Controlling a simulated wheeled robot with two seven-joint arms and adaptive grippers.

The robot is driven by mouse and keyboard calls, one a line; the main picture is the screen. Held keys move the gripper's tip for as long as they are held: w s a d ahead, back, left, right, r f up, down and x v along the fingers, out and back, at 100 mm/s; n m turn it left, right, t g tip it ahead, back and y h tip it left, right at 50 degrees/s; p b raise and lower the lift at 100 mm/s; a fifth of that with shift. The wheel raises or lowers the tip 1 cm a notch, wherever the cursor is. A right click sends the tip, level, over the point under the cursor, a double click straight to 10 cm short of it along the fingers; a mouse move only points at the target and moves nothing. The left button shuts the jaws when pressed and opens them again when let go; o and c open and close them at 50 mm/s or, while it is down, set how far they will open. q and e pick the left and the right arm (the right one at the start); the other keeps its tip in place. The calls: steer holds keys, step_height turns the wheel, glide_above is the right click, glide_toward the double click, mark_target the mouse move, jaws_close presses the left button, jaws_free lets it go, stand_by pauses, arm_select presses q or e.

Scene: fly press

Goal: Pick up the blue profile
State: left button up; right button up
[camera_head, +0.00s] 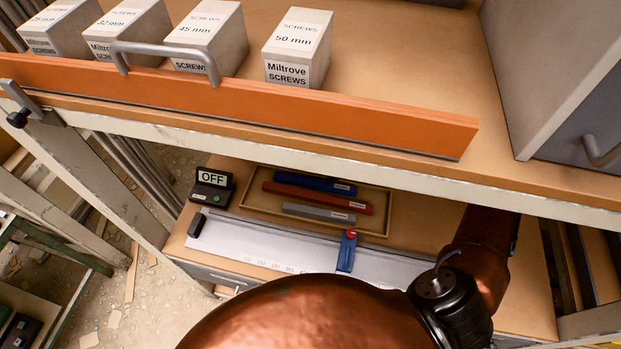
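The blue profile (315,183) lies at the back of a shallow tan tray (383,208) on the lower worktop. A red profile (318,197) lies in front of it, and a grey profile (319,212) is in front of the red one. My copper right arm reaches in from the bottom and bends up on the right, to the right of the tray and apart from it. The fingers of my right gripper cannot be made out near the upper shelf's edge. My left gripper is not in view.
An orange rail (240,110) fronts the upper shelf, which overhangs the lower worktop and holds white screw boxes (298,48). A black box marked OFF (212,188) stands left of the tray. A long ruler with a blue slider (347,252) lies in front.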

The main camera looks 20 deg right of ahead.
mark_target(316, 182)
steer(key=shift+a+f, duration=0.4)
steer(key=shift+w+a+f, duration=0.4)
steer(key=shift+a+f, duration=0.15)
steer(key=shift+a, duration=0.05)
steer(key=shift+w+a+f, duration=0.4)
steer(key=shift+a+f, duration=0.15)
steer(key=shift+p+x, duration=0.3)
steer(key=shift+x, duration=0.8)
steer(key=shift+w+f, duration=0.1)
steer(key=shift+f, duration=0.2)
steer(key=shift+c, duration=0.2)
steer(key=shift+d, duration=0.1)
steer(key=c, duration=0.3)
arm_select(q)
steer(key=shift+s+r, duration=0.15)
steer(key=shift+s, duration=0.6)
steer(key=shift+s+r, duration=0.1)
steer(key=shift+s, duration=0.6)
arm_select(e)
jaws_close()
